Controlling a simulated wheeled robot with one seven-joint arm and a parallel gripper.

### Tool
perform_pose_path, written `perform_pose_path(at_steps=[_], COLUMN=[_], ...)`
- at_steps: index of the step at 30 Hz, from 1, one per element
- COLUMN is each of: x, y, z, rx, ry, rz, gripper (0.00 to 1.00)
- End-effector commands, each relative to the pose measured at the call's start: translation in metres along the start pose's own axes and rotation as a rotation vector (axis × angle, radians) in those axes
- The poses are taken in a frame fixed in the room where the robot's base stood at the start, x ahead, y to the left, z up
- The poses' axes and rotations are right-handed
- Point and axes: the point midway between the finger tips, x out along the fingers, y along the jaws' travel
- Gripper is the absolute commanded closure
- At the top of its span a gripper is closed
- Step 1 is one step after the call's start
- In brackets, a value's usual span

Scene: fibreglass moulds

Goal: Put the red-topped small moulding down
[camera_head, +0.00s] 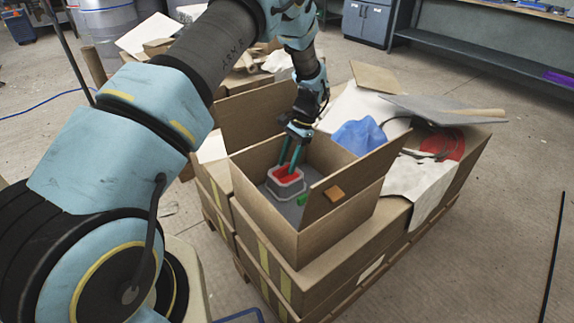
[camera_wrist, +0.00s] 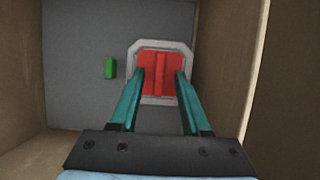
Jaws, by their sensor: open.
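The small moulding is a pale grey tray-like piece with a red top (camera_head: 285,184). It sits on the grey floor inside an open cardboard box (camera_head: 262,215). My gripper (camera_head: 291,166) reaches down into the box with its teal fingers at the moulding. In the wrist view the moulding (camera_wrist: 163,58) lies level beneath the fingers, with a raised red ridge down its middle. The open fingertips (camera_wrist: 163,75) stand on either side of that ridge, over the red top. Whether they touch it I cannot tell.
A small green block (camera_wrist: 110,68) lies left of the moulding on the box floor. The box walls stand close around my gripper, with flaps up. Blue film (camera_head: 359,137), a grey sheet (camera_head: 440,111) and a red disc (camera_head: 447,146) lie behind, on larger cartons.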

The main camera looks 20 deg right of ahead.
Motion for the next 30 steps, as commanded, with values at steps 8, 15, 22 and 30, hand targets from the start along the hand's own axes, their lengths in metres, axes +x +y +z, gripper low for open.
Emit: perform_pose_path(at_steps=[8, 15, 22, 30], x=[-0.056, -0.097, -0.109, -0.109], y=[0.000, 0.000, 0.000, 0.000], z=[-0.002, -0.001, 0.000, 0.000], rx=[0.001, 0.000, 0.001, 0.001], ry=[0.004, 0.002, -0.001, -0.001], rz=[-0.002, -0.001, 0.000, 0.000], gripper=[0.53, 0.53, 0.53, 0.53])
